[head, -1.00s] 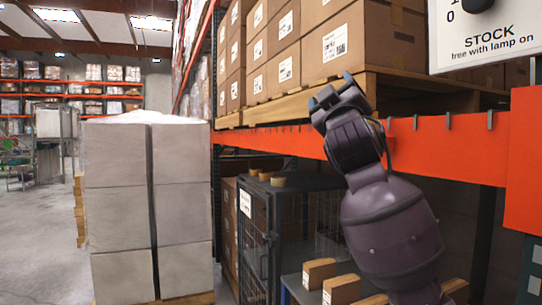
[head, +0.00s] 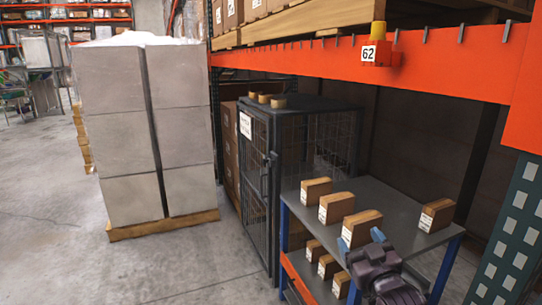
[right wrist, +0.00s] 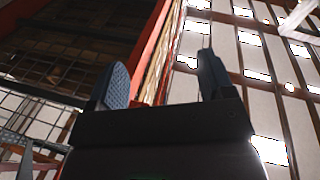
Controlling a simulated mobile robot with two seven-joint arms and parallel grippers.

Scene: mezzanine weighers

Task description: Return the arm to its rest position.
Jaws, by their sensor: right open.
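My right gripper (head: 365,246) is at the lower right of the head view, pointing up, in front of the grey cart. Its blue-tipped fingers are apart. In the right wrist view the two fingers (right wrist: 162,78) stand apart with nothing between them, against rack beams and the roof. My right forearm runs off the bottom edge of the head view. My left gripper is not in view.
A grey two-shelf cart (head: 395,205) holds several small cartons close around my right gripper. A mesh cage (head: 318,130) stands behind it. An orange rack beam (head: 470,70) with a lamp marked 62 (head: 376,52) runs above. Wrapped pallet boxes (head: 120,125) stand left; floor (head: 45,210) is clear.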

